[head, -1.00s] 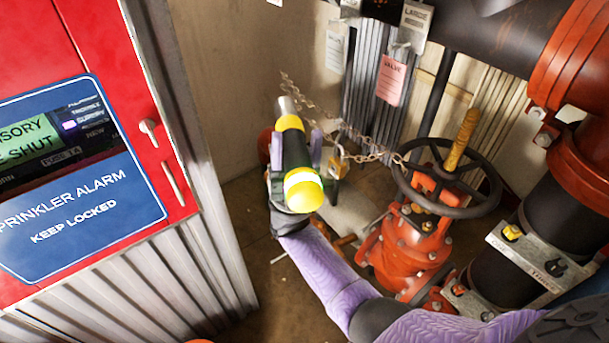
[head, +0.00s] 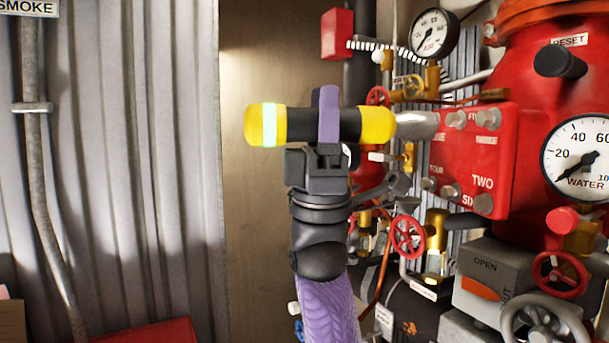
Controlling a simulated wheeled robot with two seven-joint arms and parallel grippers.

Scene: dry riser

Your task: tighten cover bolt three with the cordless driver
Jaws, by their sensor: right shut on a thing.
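My right gripper (head: 328,118) is shut on the cordless driver (head: 378,125), a yellow and black cylinder with a pale band. The driver lies level, its silver nose (head: 415,125) pointing right. The nose end overlaps the upper left edge of the red bolted cover (head: 470,155); I cannot tell whether it touches or sits on a bolt. Two upper bolts (head: 456,120) (head: 488,119) and several lower bolts show on the cover. TWO is readable, and SIX and FOUR partly. The label near the nose is partly hidden, so I cannot pick out bolt three. My left gripper is out of view.
A water gauge (head: 580,158) and a black knob (head: 560,62) are right of the cover. Another gauge (head: 434,34) is above. Small red handwheels (head: 408,236) and brass valves crowd below. Corrugated wall (head: 130,150) is at left, with free room before it.

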